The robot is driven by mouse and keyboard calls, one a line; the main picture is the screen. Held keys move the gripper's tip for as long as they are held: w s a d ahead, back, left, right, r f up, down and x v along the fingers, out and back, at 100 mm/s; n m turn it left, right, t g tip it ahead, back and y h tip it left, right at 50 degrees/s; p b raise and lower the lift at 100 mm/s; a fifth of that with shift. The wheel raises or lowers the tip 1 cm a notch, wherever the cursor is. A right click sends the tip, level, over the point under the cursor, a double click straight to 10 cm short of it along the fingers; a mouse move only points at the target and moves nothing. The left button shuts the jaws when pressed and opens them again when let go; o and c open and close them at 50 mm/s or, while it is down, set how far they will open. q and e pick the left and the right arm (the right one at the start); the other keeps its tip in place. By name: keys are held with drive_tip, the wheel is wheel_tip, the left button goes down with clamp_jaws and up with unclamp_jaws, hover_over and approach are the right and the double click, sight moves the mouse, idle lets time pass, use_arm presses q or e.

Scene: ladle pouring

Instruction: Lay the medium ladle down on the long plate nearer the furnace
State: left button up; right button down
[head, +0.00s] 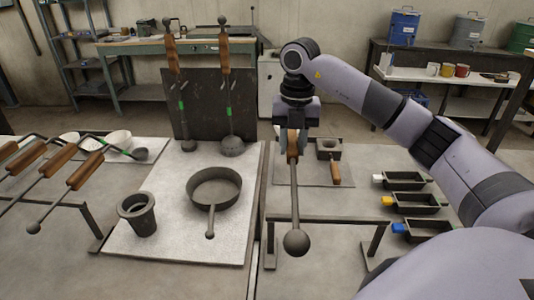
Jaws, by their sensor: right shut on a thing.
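My right gripper (292,130) is shut around the wooden handle (293,147) of a dark metal ladle. Two long ladles (232,146) with green bands stand against a dark upright panel (207,85). Several more ladles (85,170) rest on a rack at the left. I cannot identify a furnace or which plate is the long one nearer it. My left gripper is not in view.
A pale sheet (180,240) carries a round pan (214,188) and a dark pot (138,214). A low metal stand (345,220) is beside the ball end. A square block (328,149) and a wooden handle (335,173) are behind it. Several moulds (415,204) stand at right.

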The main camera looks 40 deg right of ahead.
wheel_tip(320, 180, down, 8)
drive_tip(key=d+b, duration=0.2)
drive_tip(key=shift+b, duration=0.4)
idle(0.5)
drive_tip(key=shift+s+f, duration=0.1)
drive_tip(key=shift+f, duration=0.25)
idle(0.6)
drive_tip(key=c, duration=0.7)
unclamp_jaws()
drive_tip(key=shift+c, duration=0.2)
drive_tip(key=shift+s+f, duration=0.1)
drive_tip(key=shift+f, duration=0.1)
drive_tip(key=shift+r+p, duration=1.4)
drive_tip(key=shift+r, duration=5.85)
